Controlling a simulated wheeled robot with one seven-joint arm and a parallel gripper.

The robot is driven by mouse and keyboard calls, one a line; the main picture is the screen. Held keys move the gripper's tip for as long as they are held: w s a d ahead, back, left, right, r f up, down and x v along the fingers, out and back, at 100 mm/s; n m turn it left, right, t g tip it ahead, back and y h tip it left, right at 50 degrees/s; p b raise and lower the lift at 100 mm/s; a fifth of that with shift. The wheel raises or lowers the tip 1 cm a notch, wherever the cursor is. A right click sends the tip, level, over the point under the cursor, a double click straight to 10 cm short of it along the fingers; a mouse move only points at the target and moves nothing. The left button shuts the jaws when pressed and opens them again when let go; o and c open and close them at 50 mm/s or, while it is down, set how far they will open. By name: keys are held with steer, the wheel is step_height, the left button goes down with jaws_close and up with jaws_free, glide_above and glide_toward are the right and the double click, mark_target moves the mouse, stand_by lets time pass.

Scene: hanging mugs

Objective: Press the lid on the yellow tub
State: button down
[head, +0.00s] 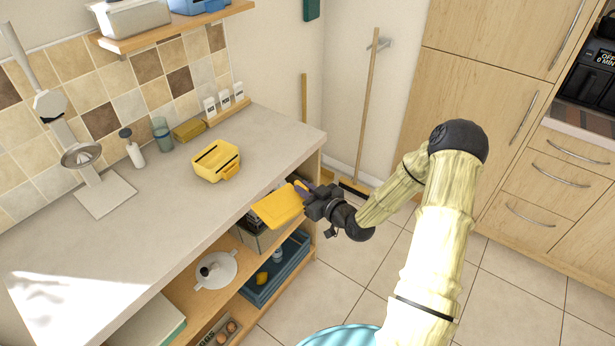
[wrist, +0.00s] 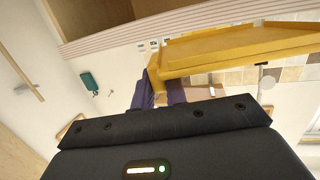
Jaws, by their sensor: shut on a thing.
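The yellow tub (head: 216,163) stands upright and open on the grey counter, with dark slots or gaps in its top. The yellow lid (head: 278,205) is in my gripper (head: 304,189), in front of the counter's front edge and to the right of and nearer than the tub. In the wrist view the lid (wrist: 235,45) spans the upper right, and my gripper's purple fingers (wrist: 160,90) are shut on its near edge. The lid is apart from the tub. The fingertips are partly hidden by the lid.
The counter (head: 150,215) is clear around the tub. Behind it are a mustard-coloured box (head: 188,130), a green glass (head: 161,133), a soap bottle (head: 132,148) and a small rack of white jars (head: 226,104). Below, open shelves hold a blue tray (head: 276,268) and a white pot lid (head: 215,269).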

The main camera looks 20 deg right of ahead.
steer(key=s+f+m+t+h, duration=0.1)
steer(key=s+f+m+h, duration=0.1)
steer(key=s+f, duration=0.3)
steer(key=s+a+f+m+h, duration=0.1)
steer(key=s+f+m+h, duration=0.2)
steer(key=f, duration=0.7)
steer(key=shift+s+a+f+t+h, duration=0.2)
steer(key=shift+s+t+h, duration=0.2)
steer(key=shift+s+h, duration=0.8)
steer(key=shift+d, duration=0.1)
